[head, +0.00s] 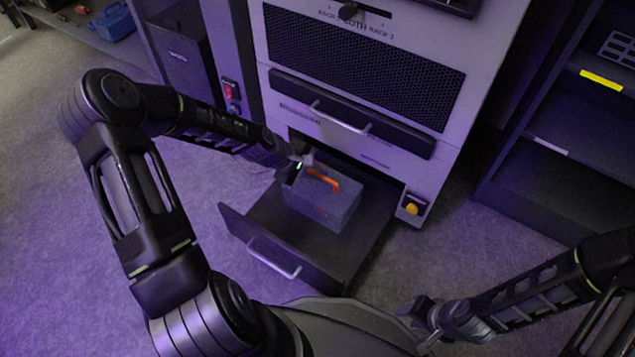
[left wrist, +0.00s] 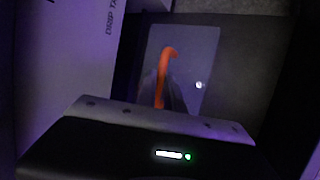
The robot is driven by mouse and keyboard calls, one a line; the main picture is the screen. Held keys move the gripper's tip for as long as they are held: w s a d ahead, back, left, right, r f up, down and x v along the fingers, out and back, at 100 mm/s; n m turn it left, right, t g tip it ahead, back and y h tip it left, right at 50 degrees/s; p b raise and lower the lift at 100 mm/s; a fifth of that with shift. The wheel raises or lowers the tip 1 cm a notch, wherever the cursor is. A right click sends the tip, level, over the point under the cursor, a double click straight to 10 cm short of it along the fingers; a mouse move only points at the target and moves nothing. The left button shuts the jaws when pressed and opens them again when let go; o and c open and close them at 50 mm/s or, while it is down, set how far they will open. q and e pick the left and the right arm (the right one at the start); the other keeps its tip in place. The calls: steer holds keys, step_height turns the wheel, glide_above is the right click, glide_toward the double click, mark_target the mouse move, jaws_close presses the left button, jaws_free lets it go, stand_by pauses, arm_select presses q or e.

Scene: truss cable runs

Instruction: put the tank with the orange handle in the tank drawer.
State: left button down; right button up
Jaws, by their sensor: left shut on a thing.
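The tank (head: 318,207) is a blue-grey box with an orange handle (head: 323,180) on top. It is inside the open tank drawer (head: 236,226) at the foot of the machine, near the drawer's back half. Whether it rests on the drawer floor I cannot tell. My left gripper (head: 303,170) is shut on the orange handle at its left end. In the left wrist view the tank (left wrist: 205,62) shows beyond the gripper, with the handle (left wrist: 166,72) running down to it; the fingertips are hidden. My right gripper (head: 420,318) is away from the tank at lower right, its jaws unclear.
The drawer's front has a silver bar handle (head: 274,259). Above is a closed dark drawer (head: 350,117) with its own bar. A yellow knob (head: 411,208) sits right of the opening. A dark shelf unit (head: 560,160) stands at right. Carpet left of the drawer is clear.

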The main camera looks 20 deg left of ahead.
mark_target(317, 187)
arm_select(q)
steer(key=shift+f+b, duration=0.85)
steer(key=shift+f, duration=1.1)
steer(key=c, duration=1.5)
jaws_free()
steer(key=shift+o, duration=0.2)
steer(key=shift+s+a+r, duration=0.1)
steer(key=shift+r, duration=0.2)
steer(key=p+v, duration=0.5)
steer(key=v, duration=0.6)
steer(key=shift+s+r+p, duration=0.2)
steer(key=shift+p, duration=0.15)
